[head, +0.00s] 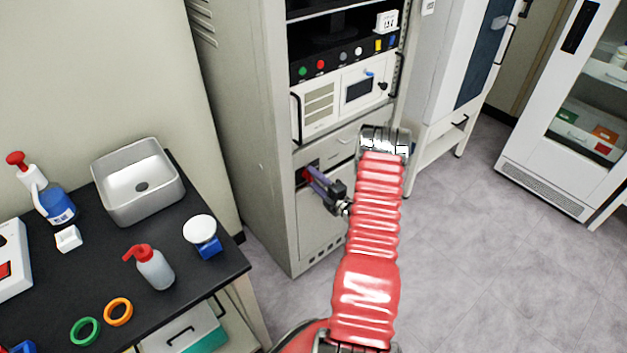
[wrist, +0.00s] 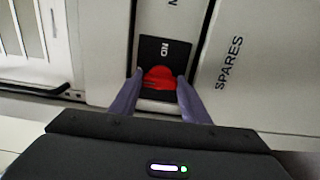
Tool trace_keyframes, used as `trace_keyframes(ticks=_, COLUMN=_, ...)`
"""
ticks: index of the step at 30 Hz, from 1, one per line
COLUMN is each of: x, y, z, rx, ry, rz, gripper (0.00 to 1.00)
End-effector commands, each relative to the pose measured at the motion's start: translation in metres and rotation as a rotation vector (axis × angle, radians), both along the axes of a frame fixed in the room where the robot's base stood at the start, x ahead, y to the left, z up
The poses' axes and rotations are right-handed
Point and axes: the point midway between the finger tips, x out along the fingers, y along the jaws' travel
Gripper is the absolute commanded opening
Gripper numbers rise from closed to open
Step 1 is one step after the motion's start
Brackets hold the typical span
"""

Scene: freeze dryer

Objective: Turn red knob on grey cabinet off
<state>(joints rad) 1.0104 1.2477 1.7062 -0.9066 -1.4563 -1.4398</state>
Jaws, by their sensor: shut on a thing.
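The red knob (wrist: 160,78) sits on a black plate (wrist: 151,52) marked "ON" on the grey cabinet (head: 258,125). In the wrist view my gripper (wrist: 159,84) has its two purple fingers on either side of the knob, shut on it. In the head view my gripper (head: 311,176) reaches left into the cabinet front below the white unit, and a bit of the red knob (head: 307,174) shows at its tips. The fingers hide the knob's sides, and I cannot tell its exact pointer direction.
A drawer front marked "SPARES" (wrist: 228,62) is beside the knob plate. A black table (head: 180,270) with a grey basin (head: 138,180), bottles and rings stands left of the cabinet. A white cabinet (head: 540,150) stands at the right. The floor (head: 470,260) between is clear.

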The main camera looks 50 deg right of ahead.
Motion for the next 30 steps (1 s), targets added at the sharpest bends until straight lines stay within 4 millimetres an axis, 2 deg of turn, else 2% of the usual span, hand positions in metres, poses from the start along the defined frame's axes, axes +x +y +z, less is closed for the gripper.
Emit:
trace_keyframes(ticks=1, x=0.001, y=0.005, z=-0.004, rx=0.004, ry=0.008, rz=0.009, gripper=0.2)
trace_keyframes(ticks=6, x=0.001, y=0.006, z=-0.004, rx=0.005, ry=0.009, rz=0.01, gripper=0.2)
trace_keyframes(ticks=7, x=0.001, y=0.006, z=-0.004, rx=0.005, ry=0.009, rz=0.01, gripper=0.44)
trace_keyframes(ticks=14, x=0.0, y=0.003, z=-0.003, rx=0.004, ry=0.006, rz=0.006, gripper=0.6)
trace_keyframes(ticks=23, x=-0.001, y=0.002, z=-0.002, rx=0.002, ry=0.003, rz=0.002, gripper=0.61)
trace_keyframes(ticks=30, x=-0.02, y=0.002, z=-0.001, rx=0.002, ry=0.004, rz=-0.001, gripper=0.61)
